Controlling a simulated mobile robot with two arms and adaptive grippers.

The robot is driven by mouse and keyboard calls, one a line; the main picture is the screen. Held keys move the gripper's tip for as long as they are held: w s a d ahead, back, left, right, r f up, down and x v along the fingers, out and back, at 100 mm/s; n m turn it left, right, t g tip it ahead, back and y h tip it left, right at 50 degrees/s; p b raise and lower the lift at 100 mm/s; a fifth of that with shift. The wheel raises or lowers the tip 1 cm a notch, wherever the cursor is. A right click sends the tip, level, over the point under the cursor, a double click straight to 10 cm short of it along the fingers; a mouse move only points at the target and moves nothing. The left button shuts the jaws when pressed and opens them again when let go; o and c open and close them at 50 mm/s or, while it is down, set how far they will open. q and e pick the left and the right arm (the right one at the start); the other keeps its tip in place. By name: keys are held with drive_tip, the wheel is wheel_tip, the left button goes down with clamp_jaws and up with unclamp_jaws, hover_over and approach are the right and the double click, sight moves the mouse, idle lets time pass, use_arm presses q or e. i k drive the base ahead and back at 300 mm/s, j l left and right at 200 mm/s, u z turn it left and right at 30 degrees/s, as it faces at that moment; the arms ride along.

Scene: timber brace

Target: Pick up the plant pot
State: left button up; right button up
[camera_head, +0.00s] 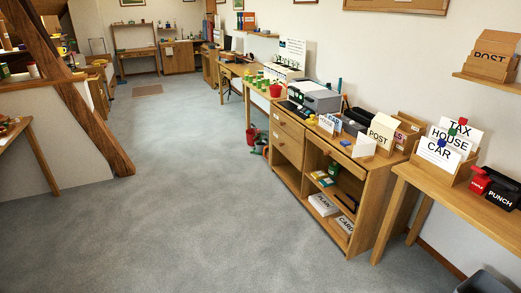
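No thing in the head view can be named as the plant pot with certainty, as the candidates are small. A small red pot-like vessel (276,90) stands on the desk along the right wall, left of the printer. Small green items (262,82) stand beside it. A red bucket-like container (252,135) is on the floor by the left end of the wooden cabinet, with small green and red items near it. Neither of my grippers is in view.
The wooden cabinet (288,145) carries a printer (315,95) and card boxes. A side table (465,190) at right holds card holders and a black punch. A slanted timber brace (85,115) stands at left. The grey carpet (190,200) between is clear.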

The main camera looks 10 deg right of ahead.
sight(259, 144)
drive_tip(key=i+u, duration=0.15)
drive_tip(key=i, duration=2.15)
drive_tip(key=i+z, duration=0.15)
drive_tip(key=i, duration=0.4)
drive_tip(key=i+j+z, duration=0.1)
drive_tip(key=i, duration=0.4)
drive_tip(key=i+j+z, duration=0.15)
drive_tip(key=i, duration=0.4)
drive_tip(key=i+j+z, duration=0.1)
drive_tip(key=i+j, duration=0.15)
drive_tip(key=i, duration=0.25)
